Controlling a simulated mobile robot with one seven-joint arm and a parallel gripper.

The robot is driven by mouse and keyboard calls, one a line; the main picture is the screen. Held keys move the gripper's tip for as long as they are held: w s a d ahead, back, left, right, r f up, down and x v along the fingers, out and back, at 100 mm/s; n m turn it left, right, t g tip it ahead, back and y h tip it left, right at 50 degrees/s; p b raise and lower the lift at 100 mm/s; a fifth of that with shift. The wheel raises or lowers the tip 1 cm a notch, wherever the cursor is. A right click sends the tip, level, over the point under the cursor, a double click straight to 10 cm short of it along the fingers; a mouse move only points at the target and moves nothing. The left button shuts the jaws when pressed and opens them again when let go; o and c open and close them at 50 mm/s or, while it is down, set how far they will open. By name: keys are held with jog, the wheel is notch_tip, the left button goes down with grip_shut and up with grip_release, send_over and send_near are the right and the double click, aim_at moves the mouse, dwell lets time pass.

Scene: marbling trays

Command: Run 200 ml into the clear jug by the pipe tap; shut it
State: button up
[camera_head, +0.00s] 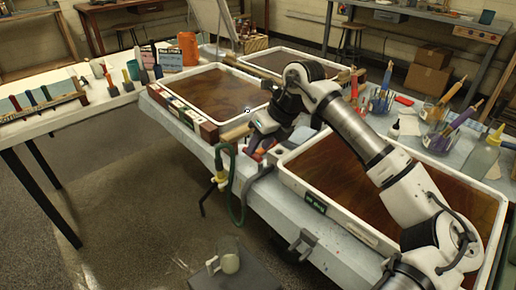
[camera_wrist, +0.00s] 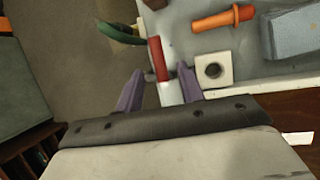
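The clear jug (camera_head: 229,255) stands on a low dark stand (camera_head: 240,276) on the floor at the bottom of the head view. Its fill level is too small to tell. My gripper (camera_head: 254,152) is low at this edge, between the trays. In the wrist view, its purple fingers (camera_wrist: 160,72) are open around a red-and-white bar (camera_wrist: 159,58), which looks like the tap's lever. Gaps show beside it. The tap body and outlet are hidden.
A white block with a hole (camera_wrist: 212,71) stands right of the fingers. An orange-handled tool (camera_wrist: 222,18) lies nearby. Framed marbling trays (camera_head: 345,228) lie on both sides of my arm. Jars of brushes (camera_head: 437,141) stand at the right. The floor left of the jug is clear.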

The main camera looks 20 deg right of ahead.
jog(key=v, duration=1.1)
jog(key=shift+r, duration=0.25)
jog(key=shift+s+d, duration=0.1)
